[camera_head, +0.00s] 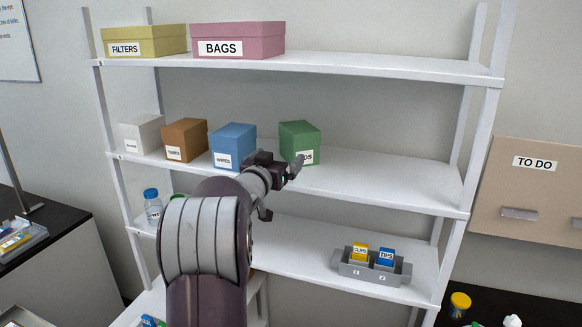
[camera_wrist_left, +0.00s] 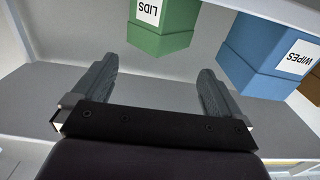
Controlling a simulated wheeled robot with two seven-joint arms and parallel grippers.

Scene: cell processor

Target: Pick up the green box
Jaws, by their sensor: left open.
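The green box (camera_head: 299,138) stands on the middle shelf, at the right end of a row of boxes. Its label is partly covered by my left gripper (camera_head: 292,172) in the head view. In the left wrist view, which looks upside down, the green box (camera_wrist_left: 165,28) reads LIDS and lies ahead of the fingers. My left gripper (camera_wrist_left: 158,90) is open and empty in that view, with the box beyond its fingertips rather than between them. My right gripper is not in view.
The blue WIPES box (camera_head: 233,144) stands just left of the green box, with brown (camera_head: 185,139) and white (camera_head: 142,134) boxes further left. The shelf (camera_head: 390,180) right of the green box is clear. Above is the top shelf (camera_head: 340,65); below, a grey holder (camera_head: 372,268) carries small boxes.

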